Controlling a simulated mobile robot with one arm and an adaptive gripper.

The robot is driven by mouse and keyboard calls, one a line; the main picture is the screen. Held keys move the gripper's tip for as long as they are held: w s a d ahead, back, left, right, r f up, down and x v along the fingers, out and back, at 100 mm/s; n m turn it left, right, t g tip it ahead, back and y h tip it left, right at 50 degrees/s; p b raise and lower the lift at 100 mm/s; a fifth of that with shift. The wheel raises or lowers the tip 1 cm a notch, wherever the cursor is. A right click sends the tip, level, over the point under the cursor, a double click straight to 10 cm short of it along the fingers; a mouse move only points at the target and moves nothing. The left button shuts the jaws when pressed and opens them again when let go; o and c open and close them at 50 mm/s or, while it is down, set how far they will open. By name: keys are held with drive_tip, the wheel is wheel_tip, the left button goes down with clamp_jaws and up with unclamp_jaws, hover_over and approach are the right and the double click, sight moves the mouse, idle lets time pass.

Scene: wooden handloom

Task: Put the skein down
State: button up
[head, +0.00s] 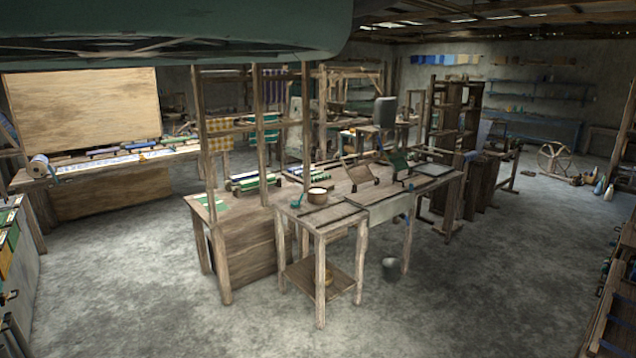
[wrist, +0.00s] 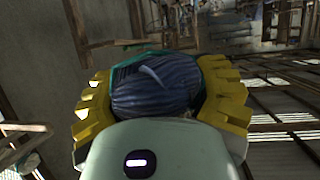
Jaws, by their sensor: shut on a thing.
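In the wrist view, my gripper (wrist: 160,95) is shut on a dark blue skein (wrist: 150,92). Its yellow ridged fingers press on the skein from the left and right. A teal edge shows along the skein's upper left side, and a pale streak lies across its middle. The skein's underside is hidden behind my gripper's body. Neither the gripper nor the skein shows in the head view, so I cannot tell how far they are from any surface.
A wooden worktable (head: 330,212) stands mid-room, with a bowl (head: 317,195) and several tools on it. A long bench (head: 110,163) is at left. Open concrete floor (head: 480,285) lies at right and in front.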

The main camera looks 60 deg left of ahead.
drive_tip(key=s+a+f, duration=0.2)
drive_tip(key=a+f, duration=0.1)
drive_tip(key=a, duration=0.1)
wheel_tip(320, 180, up, 16)
drive_tip(key=p, duration=1.6)
drive_tip(key=shift+d+r+n+y+p, duration=0.2)
drive_tip(key=shift+d+n+y+p, duration=0.1)
drive_tip(key=shift+y+p, duration=0.1)
